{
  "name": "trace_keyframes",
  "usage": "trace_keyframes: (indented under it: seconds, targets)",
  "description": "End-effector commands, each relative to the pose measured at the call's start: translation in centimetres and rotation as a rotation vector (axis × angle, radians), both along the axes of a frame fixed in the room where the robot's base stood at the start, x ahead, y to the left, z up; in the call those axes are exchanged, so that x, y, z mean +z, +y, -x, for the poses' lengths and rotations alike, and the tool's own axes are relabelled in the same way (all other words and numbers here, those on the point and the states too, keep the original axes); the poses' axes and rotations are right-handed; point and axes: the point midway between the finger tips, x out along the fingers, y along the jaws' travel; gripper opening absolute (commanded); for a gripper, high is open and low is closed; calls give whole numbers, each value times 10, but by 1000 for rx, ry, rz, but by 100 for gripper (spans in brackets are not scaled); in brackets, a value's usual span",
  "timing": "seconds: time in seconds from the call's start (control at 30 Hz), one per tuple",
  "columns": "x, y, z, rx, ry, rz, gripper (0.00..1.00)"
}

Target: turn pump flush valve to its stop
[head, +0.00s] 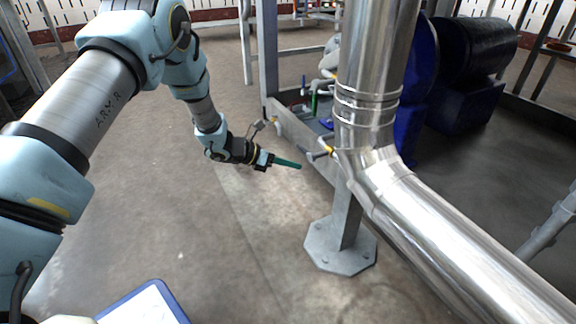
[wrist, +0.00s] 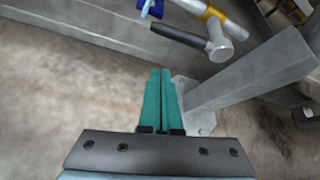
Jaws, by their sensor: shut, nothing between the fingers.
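A small valve with a dark lever handle and a yellow band (head: 318,154) sticks out by the steel frame, left of the shiny pipe. In the wrist view this looks like the valve with the dark lever (wrist: 178,36), a round grey hub (wrist: 219,48) and a yellow band, at the top. A second small valve with a yellow part (head: 267,123) sits farther left on the frame; I cannot tell which is the pump flush valve. My gripper (head: 300,166) has its teal fingers (wrist: 160,72) together, with nothing between them. It is below and left of the nearer valve, apart from it.
A large shiny pipe (head: 372,125) bends down to the right, close to the valve. A grey post with a bolted foot plate (head: 340,250) stands below; its post (wrist: 250,75) rises right of my fingers. A blue-edged board (head: 140,305) is at lower left. Open floor lies left.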

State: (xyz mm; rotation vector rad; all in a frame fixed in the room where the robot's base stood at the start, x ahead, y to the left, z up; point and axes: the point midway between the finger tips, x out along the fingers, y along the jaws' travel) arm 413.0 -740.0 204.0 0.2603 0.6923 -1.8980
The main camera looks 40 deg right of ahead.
Motion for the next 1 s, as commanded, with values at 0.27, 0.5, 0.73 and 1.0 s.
trace_keyframes:
  seconds: [0.27, 0.5, 0.73, 1.0]
  targets:
    - [31, 41, -16, 3, -1, -2, 0]
    - [49, 75, -28, 1, -1, -2, 0]
    - [39, 84, -20, -3, -55, 3, 0]
    - [43, 83, -25, -2, -231, 66, 0]
